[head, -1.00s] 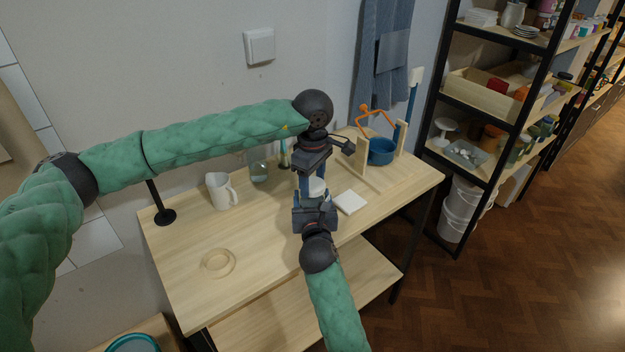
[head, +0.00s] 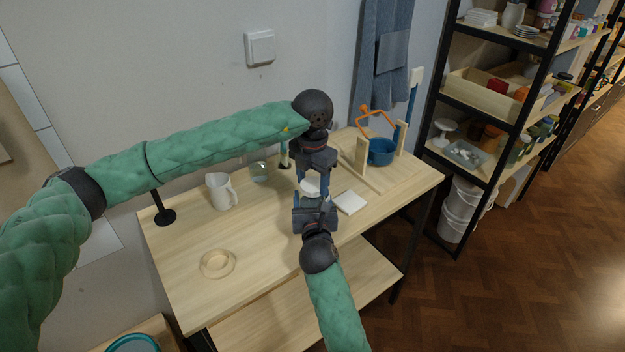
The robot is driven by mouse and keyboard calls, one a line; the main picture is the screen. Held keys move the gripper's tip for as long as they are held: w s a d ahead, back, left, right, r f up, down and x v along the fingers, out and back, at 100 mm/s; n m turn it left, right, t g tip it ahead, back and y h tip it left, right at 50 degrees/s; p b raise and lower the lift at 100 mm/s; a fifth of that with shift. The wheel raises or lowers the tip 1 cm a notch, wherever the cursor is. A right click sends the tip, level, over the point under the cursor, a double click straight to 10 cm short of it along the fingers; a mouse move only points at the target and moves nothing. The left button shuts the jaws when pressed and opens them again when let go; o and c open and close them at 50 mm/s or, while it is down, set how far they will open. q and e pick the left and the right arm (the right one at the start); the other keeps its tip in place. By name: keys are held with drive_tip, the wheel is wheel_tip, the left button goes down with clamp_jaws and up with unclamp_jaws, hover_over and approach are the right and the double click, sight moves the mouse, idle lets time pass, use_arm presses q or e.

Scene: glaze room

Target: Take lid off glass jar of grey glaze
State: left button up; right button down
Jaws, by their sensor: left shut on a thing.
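A pale, rounded thing (head: 310,187) shows between my two grippers over the table; it looks like the jar's lid or top, but I cannot tell lid from jar. My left gripper (head: 313,187) points down from above and is shut on it. My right gripper (head: 314,204) reaches in from the front, low, right beside the same spot. Its fingers are hidden behind its own body, so its grip does not show. The jar's glass and the grey glaze are mostly hidden by the grippers.
A white jug (head: 221,192) and a clear glass vessel (head: 259,172) stand to the left. A pale ring-shaped dish (head: 217,264) lies at the front left. A white tile (head: 350,202) lies close on the right. A blue pot (head: 381,152) stands by a wooden frame behind.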

use_arm(q)
drive_tip(key=n, duration=0.8)
drive_tip(key=shift+w+n, duration=0.1)
drive_tip(key=shift+n, duration=0.3)
drive_tip(key=n, duration=0.7)
drive_tip(key=shift+r+n, duration=0.1)
drive_tip(key=shift+n, duration=0.3)
drive_tip(key=shift+r, duration=0.25)
drive_tip(key=shift+r, duration=0.35)
drive_tip(key=shift+r, duration=0.55)
